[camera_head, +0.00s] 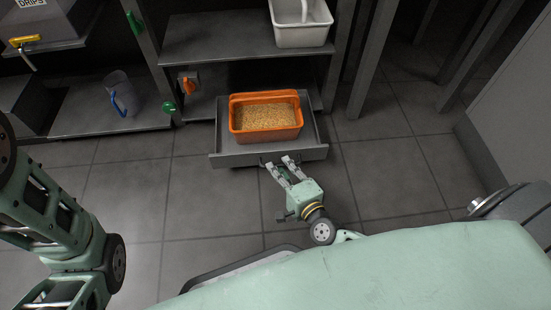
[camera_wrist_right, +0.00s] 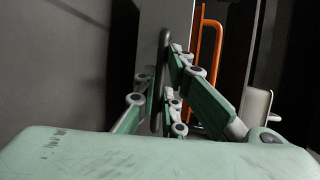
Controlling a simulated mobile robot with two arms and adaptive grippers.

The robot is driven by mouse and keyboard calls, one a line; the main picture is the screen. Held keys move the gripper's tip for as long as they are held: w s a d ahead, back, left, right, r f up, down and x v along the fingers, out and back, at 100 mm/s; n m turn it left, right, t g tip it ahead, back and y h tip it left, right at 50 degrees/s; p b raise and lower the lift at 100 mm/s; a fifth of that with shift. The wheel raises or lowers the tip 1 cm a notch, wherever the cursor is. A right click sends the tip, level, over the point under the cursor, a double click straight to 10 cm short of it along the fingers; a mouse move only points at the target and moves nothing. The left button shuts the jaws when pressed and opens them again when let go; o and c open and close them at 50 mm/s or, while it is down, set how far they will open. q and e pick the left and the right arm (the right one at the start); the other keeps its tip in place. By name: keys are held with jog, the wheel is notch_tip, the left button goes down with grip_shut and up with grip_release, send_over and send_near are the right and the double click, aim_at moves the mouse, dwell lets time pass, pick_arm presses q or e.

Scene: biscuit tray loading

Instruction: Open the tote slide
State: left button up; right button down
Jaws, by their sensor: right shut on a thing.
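The tote slide (camera_head: 234,158) is a grey pull-out drawer low on the rack, standing out from the shelf in the head view. An orange tote (camera_head: 265,138) filled with pale grain sits in it. My right gripper (camera_head: 278,168) is at the slide's front face, shut on its handle. The dark upright bar of the handle (camera_wrist_right: 156,90) shows between the fingers in the right wrist view, with the orange tote edge (camera_wrist_right: 205,60) behind. My left arm shows at the left of the head view, but its gripper fingers are not in view.
A white tub (camera_head: 300,36) stands on the shelf above. A clear jug with a blue handle (camera_head: 121,98) sits on the low shelf at left. A yellow-handled valve (camera_head: 25,40) is at upper left. The tiled floor (camera_head: 130,200) in front of the slide is clear.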

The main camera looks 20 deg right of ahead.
jog(key=shift+s+a+f, duration=0.1)
jog(key=shift+s+a, duration=0.05)
jog(key=shift+s, duration=0.5)
jog(key=shift+s+a+f, duration=0.1)
jog(key=shift+s, duration=0.5)
jog(key=c, duration=2.2)
grip_release()
jog(key=shift+o, duration=0.2)
jog(key=shift+r, duration=0.1)
